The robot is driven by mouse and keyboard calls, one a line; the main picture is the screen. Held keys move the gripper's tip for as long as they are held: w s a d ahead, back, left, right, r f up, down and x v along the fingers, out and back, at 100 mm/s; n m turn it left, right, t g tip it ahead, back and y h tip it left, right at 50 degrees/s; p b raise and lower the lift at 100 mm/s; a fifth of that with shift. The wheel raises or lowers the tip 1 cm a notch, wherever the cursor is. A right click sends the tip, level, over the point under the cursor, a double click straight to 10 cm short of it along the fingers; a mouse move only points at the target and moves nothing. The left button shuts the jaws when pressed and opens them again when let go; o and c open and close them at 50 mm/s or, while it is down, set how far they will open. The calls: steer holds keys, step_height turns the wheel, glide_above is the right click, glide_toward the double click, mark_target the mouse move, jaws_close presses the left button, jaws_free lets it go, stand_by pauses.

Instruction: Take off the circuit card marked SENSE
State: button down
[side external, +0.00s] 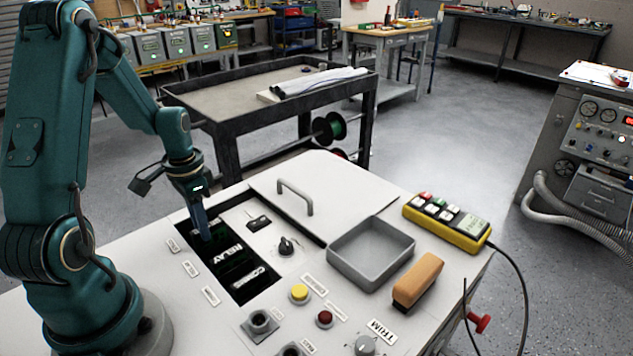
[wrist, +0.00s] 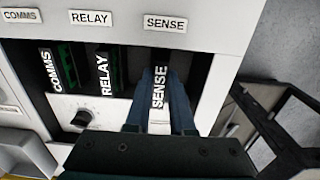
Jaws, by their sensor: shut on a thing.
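The SENSE card (wrist: 158,92) shows its white label edge in the wrist view, at the right end of the dark card bay. My gripper (wrist: 160,98) has its blue fingers on both sides of this card and is shut on it. In the side view my gripper (side external: 204,232) points down into the far end of the bay, and its fingers hide the SENSE card there. I cannot tell whether the card is fully seated or slightly raised. The RELAY card (wrist: 104,76) and the COMMS card (wrist: 50,70) stand in the bay beside it.
An empty grey tray (side external: 370,255) sits on the panel to the right. A lid with a handle (side external: 295,195), a black knob (side external: 286,245), a tan-handled block (side external: 418,280) and a yellow button box (side external: 445,222) are also on the panel. Name plates line the bay's edge.

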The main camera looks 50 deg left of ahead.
steer(key=shift+r, duration=1.6)
steer(key=shift+r, duration=2.35)
